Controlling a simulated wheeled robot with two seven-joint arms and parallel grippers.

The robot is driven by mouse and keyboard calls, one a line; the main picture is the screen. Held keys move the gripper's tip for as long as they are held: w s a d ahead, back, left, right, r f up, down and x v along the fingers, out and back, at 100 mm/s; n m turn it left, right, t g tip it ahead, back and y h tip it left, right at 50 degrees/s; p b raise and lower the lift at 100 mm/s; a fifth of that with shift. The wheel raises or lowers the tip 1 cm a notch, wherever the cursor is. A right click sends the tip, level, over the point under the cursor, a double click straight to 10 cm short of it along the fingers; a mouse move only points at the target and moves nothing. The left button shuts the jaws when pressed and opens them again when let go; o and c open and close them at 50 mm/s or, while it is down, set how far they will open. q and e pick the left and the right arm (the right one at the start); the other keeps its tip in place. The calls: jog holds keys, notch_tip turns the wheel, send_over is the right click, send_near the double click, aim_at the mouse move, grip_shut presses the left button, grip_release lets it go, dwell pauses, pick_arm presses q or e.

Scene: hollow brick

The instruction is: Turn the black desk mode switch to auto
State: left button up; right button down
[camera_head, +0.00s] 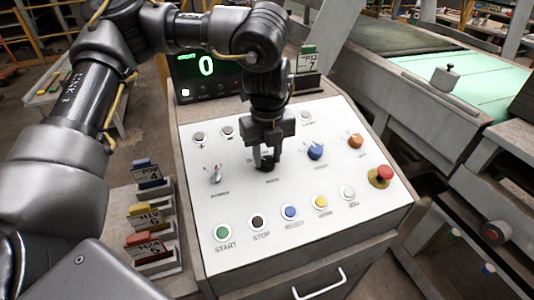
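The black mode switch (265,165) is a dark knob in the middle row of the white sloped control panel (300,238), partly hidden by my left gripper. My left gripper (265,152) points down from above, with its fingertips at the knob, one on each side. I cannot tell whether the fingers press on it. The labels around the knob are too small or covered to read, so its setting cannot be told. My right gripper is not in view.
A toggle switch (216,174) stands left of the knob; a blue knob (315,150) and an orange knob (355,140) stand right. A red mushroom button (381,175) is at the right edge. Coloured push buttons, including green START (222,233), line the front. A display (207,68) stands behind.

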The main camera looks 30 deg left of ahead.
pick_arm(q)
jog(key=shift+c, duration=0.8)
jog(key=shift+r+m+p, duration=0.15)
jog(key=shift+m+p, duration=0.45)
jog(key=shift+p, duration=0.25)
jog(key=shift+d+m+g+y+p, duration=0.1)
jog(key=shift+m+g+y+p, duration=0.25)
jog(key=shift+m+p, duration=0.8)
jog(key=m+y+p, duration=0.1)
jog(key=m+p, duration=0.1)
jog(key=shift+w+d+m, duration=0.1)
jog(key=shift+m, duration=0.25)
jog(key=m+p, duration=0.1)
jog(key=m, duration=0.1)
jog(key=shift+d+m+g+y, duration=0.1)
jog(key=shift+m+g+y, duration=0.15)
jog(key=shift+m+y, duration=0.1)
jog(key=shift+m+y+p, duration=0.3)
jog(key=shift+m+p, duration=0.45)
jog(key=shift+m, duration=0.5)
jog(key=m, duration=0.2)
jog(key=shift+d+f+m+y+p, duration=0.2)
jog(key=shift+m+y+p, duration=0.1)
jog(key=shift+m+y, duration=0.1)
jog(key=m+t+y, duration=0.1)
jog(key=m, duration=0.4)
jog(key=shift+d+f, duration=0.15)
jog(key=shift+m, duration=0.3)
